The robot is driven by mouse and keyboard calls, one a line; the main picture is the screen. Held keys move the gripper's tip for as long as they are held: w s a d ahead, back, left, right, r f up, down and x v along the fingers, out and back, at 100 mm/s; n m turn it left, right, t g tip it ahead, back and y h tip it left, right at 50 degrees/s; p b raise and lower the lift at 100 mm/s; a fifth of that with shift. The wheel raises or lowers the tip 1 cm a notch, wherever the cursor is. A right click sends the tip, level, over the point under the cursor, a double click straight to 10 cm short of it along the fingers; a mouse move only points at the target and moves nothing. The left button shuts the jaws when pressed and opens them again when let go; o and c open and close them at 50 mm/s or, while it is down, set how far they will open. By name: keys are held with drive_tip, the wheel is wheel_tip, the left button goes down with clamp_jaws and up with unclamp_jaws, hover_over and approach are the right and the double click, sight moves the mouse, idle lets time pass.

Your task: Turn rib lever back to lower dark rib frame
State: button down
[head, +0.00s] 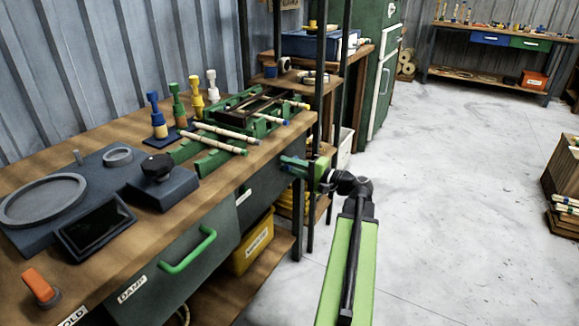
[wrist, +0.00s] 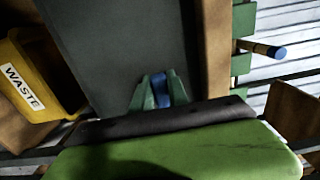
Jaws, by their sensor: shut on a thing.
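My gripper (head: 292,165) is at the right end of the workbench, beside its edge. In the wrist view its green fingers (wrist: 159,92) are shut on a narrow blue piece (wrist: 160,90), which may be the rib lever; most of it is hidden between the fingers. The dark rib frame (head: 262,104) sits among the green rails of the jig (head: 228,158) on the bench top. Pale rattan rods (head: 226,131) lie across the jig. I cannot tell exactly how high the frame stands.
Coloured pegs (head: 179,105) stand behind the jig. An orange lever (head: 39,287) is at the bench's near left corner. A yellow waste bin (head: 253,247) sits below the bench, left of my arm. The concrete floor to the right is open.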

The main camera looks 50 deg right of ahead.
idle(0.4)
drive_tip(key=c, duration=1.3)
unclamp_jaws()
drive_tip(key=v, duration=1.7)
drive_tip(key=shift+s+f, duration=0.1)
drive_tip(key=shift+s, duration=0.15)
